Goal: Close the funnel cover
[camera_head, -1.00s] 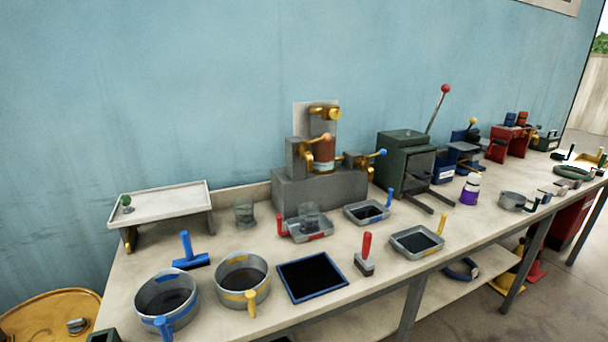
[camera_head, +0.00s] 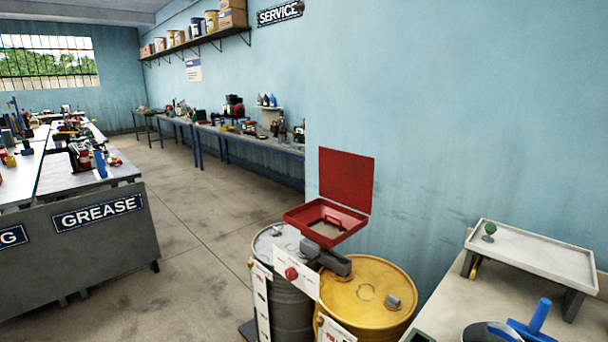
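A red square funnel (camera_head: 326,224) sits above the drums in the lower middle of the head view. Its red cover (camera_head: 346,180) stands open, raised upright at the back of the funnel. The funnel's opening shows a pale inside with a dark bar across it. A grey pipe or bracket (camera_head: 334,262) lies below the funnel, over the drum tops. Neither of my grippers shows in this view.
A grey drum (camera_head: 290,300) and a yellow drum (camera_head: 366,296) stand side by side under the funnel. A workbench with a white tray (camera_head: 535,255) is at the right. A GREASE counter (camera_head: 95,245) stands left, with open floor between.

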